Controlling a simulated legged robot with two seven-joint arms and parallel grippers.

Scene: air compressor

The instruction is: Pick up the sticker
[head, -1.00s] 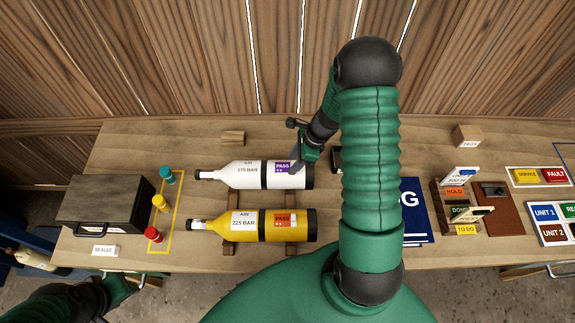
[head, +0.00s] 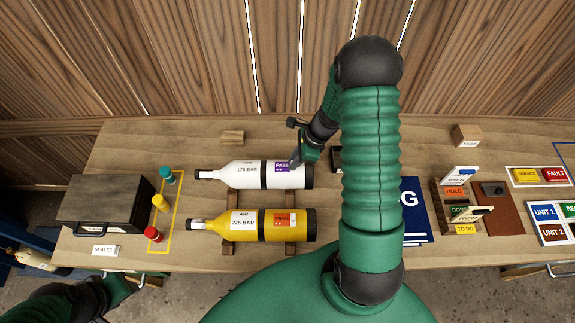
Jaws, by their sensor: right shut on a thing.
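A purple PASS sticker (head: 282,167) shows on the white cylinder (head: 235,175), which lies on its side and reads 175 BAR. My right gripper (head: 296,162) reaches down from behind my arm to the sticker's right edge and is shut there; its fingertips are small and partly hidden. An orange PASS sticker (head: 283,221) is on the yellow cylinder (head: 240,225), marked 225 BAR, in front of the white one. My left gripper is not in view; only part of my left arm shows at the lower left.
A dark case (head: 105,204) stands at the left, beside teal, yellow and red caps (head: 159,202). A wooden rack with tags (head: 458,204) and label trays (head: 540,177) are at the right. A small wooden block (head: 232,137) lies behind the cylinders. My right arm hides the table's middle.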

